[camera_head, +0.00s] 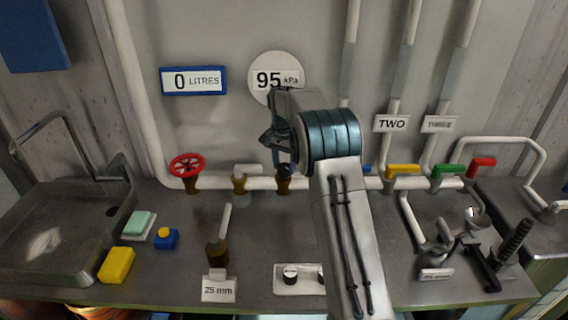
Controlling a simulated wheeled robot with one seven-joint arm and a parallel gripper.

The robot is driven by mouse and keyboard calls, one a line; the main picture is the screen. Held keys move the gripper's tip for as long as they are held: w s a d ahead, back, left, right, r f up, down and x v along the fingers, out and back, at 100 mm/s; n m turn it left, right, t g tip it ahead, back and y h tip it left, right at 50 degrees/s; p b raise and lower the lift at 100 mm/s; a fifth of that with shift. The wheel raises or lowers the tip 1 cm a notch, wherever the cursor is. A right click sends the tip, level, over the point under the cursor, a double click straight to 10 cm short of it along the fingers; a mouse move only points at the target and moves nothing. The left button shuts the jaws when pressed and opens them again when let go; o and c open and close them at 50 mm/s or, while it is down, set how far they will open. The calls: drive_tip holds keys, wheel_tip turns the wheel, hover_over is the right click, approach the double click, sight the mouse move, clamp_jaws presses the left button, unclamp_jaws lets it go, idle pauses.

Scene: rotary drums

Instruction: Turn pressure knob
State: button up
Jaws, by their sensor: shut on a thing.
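The pressure knob (284,170) is a small dark knob on a brass-coloured stem on the white horizontal pipe, below the round gauge (268,78) that reads 95 kPa. My gripper (284,160) reaches down over the knob from above and is shut on it. My gripper and arm hide part of the knob, its right side and the pipe behind. The fingertips themselves are small and hard to make out.
A red handwheel (186,166) and a valve with a pale handle (240,178) stand left of the knob. Yellow (402,171), green (449,171) and red (481,168) handles lie to the right. A sink (60,240) is at the left.

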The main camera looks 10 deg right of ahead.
sight(283, 165)
drive_tip(key=o, duration=1)
drive_tip(key=shift+c, duration=0.2)
wheel_tip(283, 165, up, 14)
drive_tip(key=shift+w+a, duration=0.15)
drive_tip(key=shift+a, duration=0.05)
